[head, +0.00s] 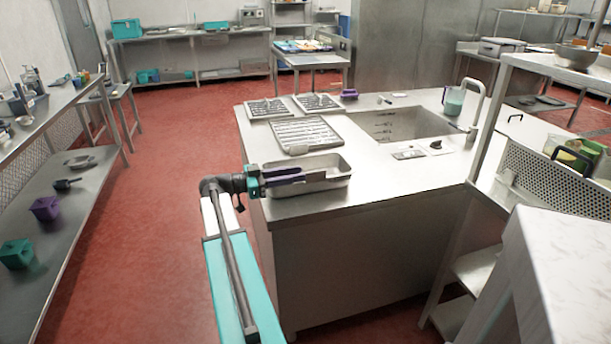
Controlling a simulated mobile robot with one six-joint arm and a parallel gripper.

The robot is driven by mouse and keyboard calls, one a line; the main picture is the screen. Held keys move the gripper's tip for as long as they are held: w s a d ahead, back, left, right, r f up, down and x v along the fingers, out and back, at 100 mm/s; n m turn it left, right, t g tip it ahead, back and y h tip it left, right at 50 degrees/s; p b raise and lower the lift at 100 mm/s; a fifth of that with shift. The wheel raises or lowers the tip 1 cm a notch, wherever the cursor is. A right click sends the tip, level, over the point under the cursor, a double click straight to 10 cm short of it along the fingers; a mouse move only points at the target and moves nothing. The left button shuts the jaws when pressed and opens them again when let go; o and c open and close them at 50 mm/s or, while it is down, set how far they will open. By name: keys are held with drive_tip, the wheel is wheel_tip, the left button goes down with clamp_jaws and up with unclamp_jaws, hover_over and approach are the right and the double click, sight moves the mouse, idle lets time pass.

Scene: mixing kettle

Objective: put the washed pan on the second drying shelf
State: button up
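A shallow rectangular metal pan (325,182) sits on the near left corner of the steel sink counter (380,196). My gripper (300,174), with dark purple fingers, reaches in from the left and lies over the pan's left part. The gap between the fingers does not show clearly, so I cannot tell whether they grip the rim. The pan looks level and appears to rest on the counter. A steel rack with a lower shelf (85,172) stands at the left. I cannot tell which shelf is the second drying shelf.
A sink basin (400,125) and several grid trays (302,133) are behind the pan. A purple container (45,208) and a teal container (16,254) stand on the left lower shelf. A perforated panel (560,185) is at the right. Red floor (165,230) is clear between rack and counter.

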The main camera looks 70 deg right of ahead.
drive_tip(key=shift+x, duration=2.95)
drive_tip(key=shift+s, duration=0.1)
drive_tip(key=shift+p+x, duration=0.7)
drive_tip(key=shift+x, duration=1.85)
drive_tip(key=shift+a+f, duration=0.1)
clamp_jaws()
